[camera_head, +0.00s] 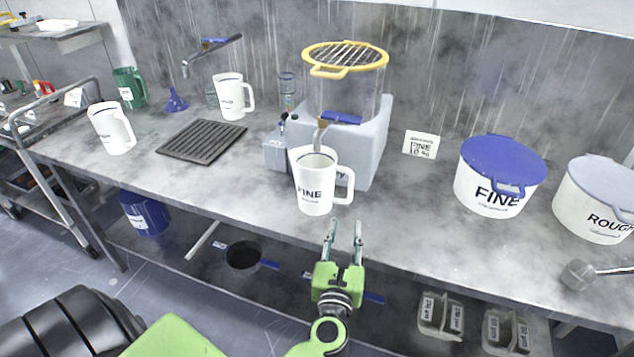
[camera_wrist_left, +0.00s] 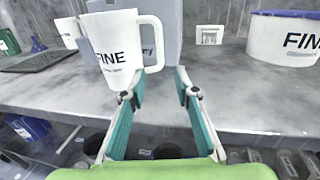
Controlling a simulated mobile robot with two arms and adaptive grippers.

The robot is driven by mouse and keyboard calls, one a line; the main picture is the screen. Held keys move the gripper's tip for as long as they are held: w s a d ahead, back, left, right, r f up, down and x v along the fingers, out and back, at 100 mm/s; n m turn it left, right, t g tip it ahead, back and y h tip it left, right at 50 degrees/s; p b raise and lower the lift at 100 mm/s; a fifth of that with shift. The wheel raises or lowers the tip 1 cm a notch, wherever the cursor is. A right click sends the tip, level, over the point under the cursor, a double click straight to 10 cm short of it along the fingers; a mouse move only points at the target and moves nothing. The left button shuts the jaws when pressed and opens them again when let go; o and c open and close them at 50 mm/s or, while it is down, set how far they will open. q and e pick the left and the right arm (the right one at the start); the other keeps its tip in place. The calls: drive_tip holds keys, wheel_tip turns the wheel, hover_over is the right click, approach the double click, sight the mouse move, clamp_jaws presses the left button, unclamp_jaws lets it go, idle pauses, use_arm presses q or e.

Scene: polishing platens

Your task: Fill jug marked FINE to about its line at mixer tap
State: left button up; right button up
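The white jug marked FINE (camera_head: 313,198) stands upright at the bench's front, right below the spout (camera_head: 320,135) of a grey dispenser; its handle points right. Its inside and fill level cannot be made out. In the left wrist view the jug (camera_wrist_left: 108,62) is ahead and slightly left, its handle near the left fingertip. My left gripper (camera_head: 345,229) is open and empty, in front of the bench edge, apart from the jug; its fingers also show in the left wrist view (camera_wrist_left: 159,84). My right gripper is out of view.
A black drain grate (camera_head: 203,140) lies below the tap, with white jugs (camera_head: 233,97) (camera_head: 111,129) and a blue funnel (camera_head: 176,101) around it. FINE (camera_head: 488,197) and ROUGH (camera_head: 594,218) tubs stand right.

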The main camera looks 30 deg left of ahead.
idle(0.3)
use_arm(q)
drive_tip(key=shift+w+r, duration=0.15)
drive_tip(key=shift+r, duration=0.15)
clamp_jaws()
drive_tip(key=w+d+r+m+t+h+p, duration=0.1)
drive_tip(key=w+d+r+m+h, duration=0.1)
drive_tip(key=d+r+m+h, duration=0.6)
drive_tip(key=w+d+r+m+h, duration=0.25)
drive_tip(key=r+m, duration=0.35)
drive_tip(key=m, duration=0.7)
drive_tip(key=w+d+r+m+t+h+p, duration=0.1)
drive_tip(key=d+r+m+h, duration=0.3)
drive_tip(key=r+m+h, duration=0.45)
drive_tip(key=a+r+m+g+y, duration=0.1)
drive_tip(key=a+r+m+y, duration=0.1)
drive_tip(key=a+m+y, duration=0.2)
drive_tip(key=a+r+m+g+y+p, duration=0.1)
drive_tip(key=a+m+y, duration=0.4)
drive_tip(key=a+y, duration=0.6)
drive_tip(key=a+r+g, duration=0.1)
drive_tip(key=a, duration=0.4)
drive_tip(key=shift+a+g, duration=0.3)
drive_tip(key=shift+a, duration=0.1)
drive_tip(key=shift+f, duration=0.1)
